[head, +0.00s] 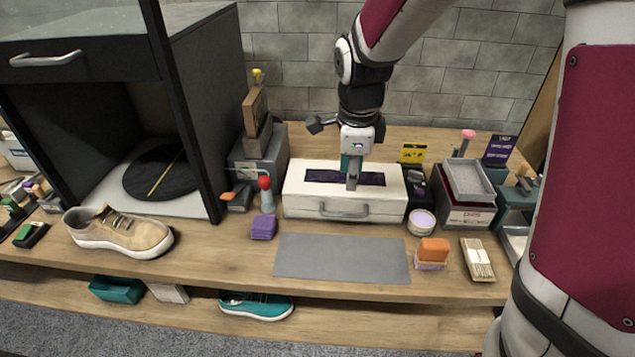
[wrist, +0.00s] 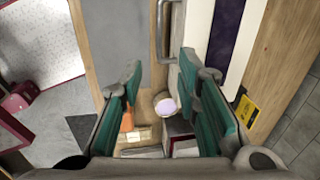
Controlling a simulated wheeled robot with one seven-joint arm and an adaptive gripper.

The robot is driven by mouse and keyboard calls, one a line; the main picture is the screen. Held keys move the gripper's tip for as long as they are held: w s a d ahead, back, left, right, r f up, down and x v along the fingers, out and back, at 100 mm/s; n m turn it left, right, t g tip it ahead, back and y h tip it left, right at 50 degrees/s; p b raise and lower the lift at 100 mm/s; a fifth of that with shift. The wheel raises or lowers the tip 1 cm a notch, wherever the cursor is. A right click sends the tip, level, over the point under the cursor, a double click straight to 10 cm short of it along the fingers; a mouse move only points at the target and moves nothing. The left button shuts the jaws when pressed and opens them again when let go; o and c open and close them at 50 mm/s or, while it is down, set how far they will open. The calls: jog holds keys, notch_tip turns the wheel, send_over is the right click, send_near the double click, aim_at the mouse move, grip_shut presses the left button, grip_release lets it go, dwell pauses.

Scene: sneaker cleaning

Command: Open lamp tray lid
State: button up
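A white box (head: 302,201), which I take to be the lamp tray, stands on the workbench with a dark purple panel (head: 322,176) on top. A grey bar handle (head: 343,212) is on its front face. My gripper (head: 352,183) points down over the middle of the box; contact cannot be told. In the wrist view, my gripper (wrist: 160,82) has its teal-padded fingers apart with nothing between them. The handle (wrist: 163,28) shows beyond the fingertips. The box top (wrist: 199,25) and purple panel (wrist: 226,35) are at right. The lid looks shut.
A grey mat (head: 342,258) lies in front of the box. A purple sponge (head: 263,227) and a red-topped bottle (head: 266,195) stand left. A round tin (head: 421,222), an orange block (head: 433,250) and a brush (head: 477,260) are right. A beige sneaker (head: 118,234) sits far left.

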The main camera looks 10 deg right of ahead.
aim_at(346, 216)
jog(key=f, duration=0.4)
jog(key=w+f, duration=0.1)
jog(key=f, duration=0.4)
jog(key=w+f+b, duration=0.1)
jog(key=f, duration=0.3)
jog(key=shift+w+d+f, duration=0.2)
jog(key=shift+d, duration=0.15)
grip_shut()
